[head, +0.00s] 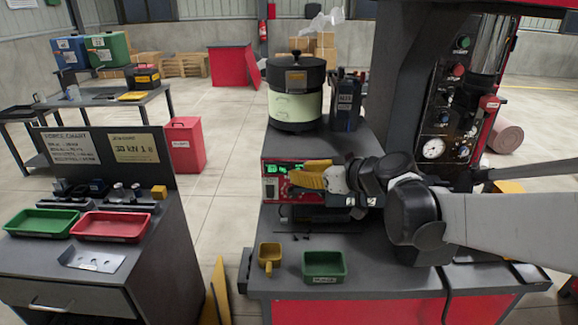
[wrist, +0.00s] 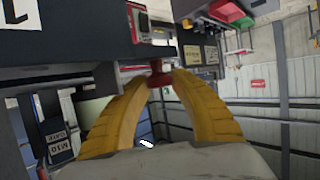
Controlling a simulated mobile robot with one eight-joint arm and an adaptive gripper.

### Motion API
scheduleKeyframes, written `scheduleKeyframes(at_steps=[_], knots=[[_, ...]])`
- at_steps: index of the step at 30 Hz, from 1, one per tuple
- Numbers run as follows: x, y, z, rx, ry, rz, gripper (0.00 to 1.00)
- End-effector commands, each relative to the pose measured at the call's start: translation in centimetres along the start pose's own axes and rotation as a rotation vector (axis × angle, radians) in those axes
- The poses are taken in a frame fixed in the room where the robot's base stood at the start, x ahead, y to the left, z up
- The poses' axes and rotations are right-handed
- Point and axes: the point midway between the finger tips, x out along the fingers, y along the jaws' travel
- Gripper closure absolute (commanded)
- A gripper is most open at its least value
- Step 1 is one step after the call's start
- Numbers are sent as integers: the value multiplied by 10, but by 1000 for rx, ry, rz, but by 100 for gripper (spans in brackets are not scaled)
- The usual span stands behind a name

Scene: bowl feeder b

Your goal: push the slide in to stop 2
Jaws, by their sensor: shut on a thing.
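My gripper (head: 292,178) has yellow fingers and reaches left in front of the red control panel (head: 270,189) with a green display. In the wrist view its fingertips (wrist: 160,76) close on a small red knob (wrist: 157,66) on a short stem. I cannot tell from the head view where the knob sits, as the fingers cover it. The slide and its stop marks cannot be made out. A dark flat plate (head: 312,213) lies below the gripper at the machine's front.
A yellow scoop (head: 269,252) and a green tray (head: 323,265) sit on the machine's front ledge, with small dark parts behind. A side bench with green and red trays (head: 110,226) is at left.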

Motion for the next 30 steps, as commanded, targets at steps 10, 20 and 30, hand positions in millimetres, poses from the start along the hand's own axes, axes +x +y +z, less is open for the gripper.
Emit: scheduleKeyframes(at_steps=[10,20,30], knots=[[-62,68,26,2,-2,8,100],[-109,118,46,0,-3,4,100],[-130,141,56,-1,-4,0,100]])
